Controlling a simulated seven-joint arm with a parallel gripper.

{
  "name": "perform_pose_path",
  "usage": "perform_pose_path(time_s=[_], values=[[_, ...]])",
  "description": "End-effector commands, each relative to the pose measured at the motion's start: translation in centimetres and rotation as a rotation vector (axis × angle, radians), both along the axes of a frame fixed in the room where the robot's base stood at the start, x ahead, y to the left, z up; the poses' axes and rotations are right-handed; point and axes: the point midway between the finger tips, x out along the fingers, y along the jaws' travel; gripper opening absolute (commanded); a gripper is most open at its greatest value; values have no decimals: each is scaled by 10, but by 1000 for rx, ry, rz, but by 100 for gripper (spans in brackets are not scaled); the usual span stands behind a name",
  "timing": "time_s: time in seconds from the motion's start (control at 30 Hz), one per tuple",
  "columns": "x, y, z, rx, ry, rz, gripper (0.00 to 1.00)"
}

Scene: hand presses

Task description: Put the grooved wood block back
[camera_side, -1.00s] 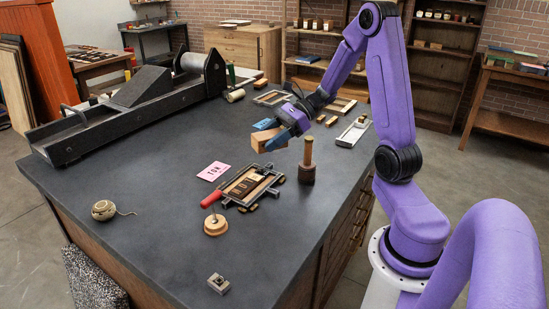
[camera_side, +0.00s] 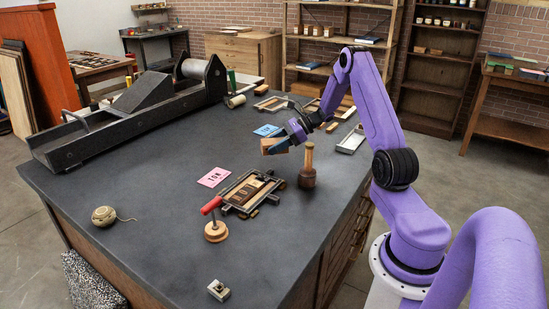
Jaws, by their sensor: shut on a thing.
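The block is near the middle of the bench, behind the tray frame and left of the wooden mallet-like tool. Its groove is too small to make out, and the fingers hide part of it. I cannot tell whether its underside touches the bench or hangs just above it.
A blue card (camera_side: 267,130) lies just behind the block. A dark tray frame (camera_side: 250,192) with wood pieces, a pink card (camera_side: 214,177) and an upright wooden tool (camera_side: 307,168) stand nearby. A large press (camera_side: 130,110) fills the back left.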

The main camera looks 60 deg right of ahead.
Motion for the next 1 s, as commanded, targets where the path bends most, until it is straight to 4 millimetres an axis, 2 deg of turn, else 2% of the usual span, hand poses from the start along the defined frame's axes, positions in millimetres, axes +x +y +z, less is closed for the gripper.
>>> perform_pose_path(time_s=[0.4, 0.87, 0.9, 0.97, 1.0], values=[[0, 0, -43, 1, 0, -1, 24], [0, 0, -50, 0, -2, 0, 24], [0, 0, -50, -1, -2, 0, 64], [0, 0, -50, -1, -2, 0, 83], [0, 0, -50, -1, -2, 0, 83]])
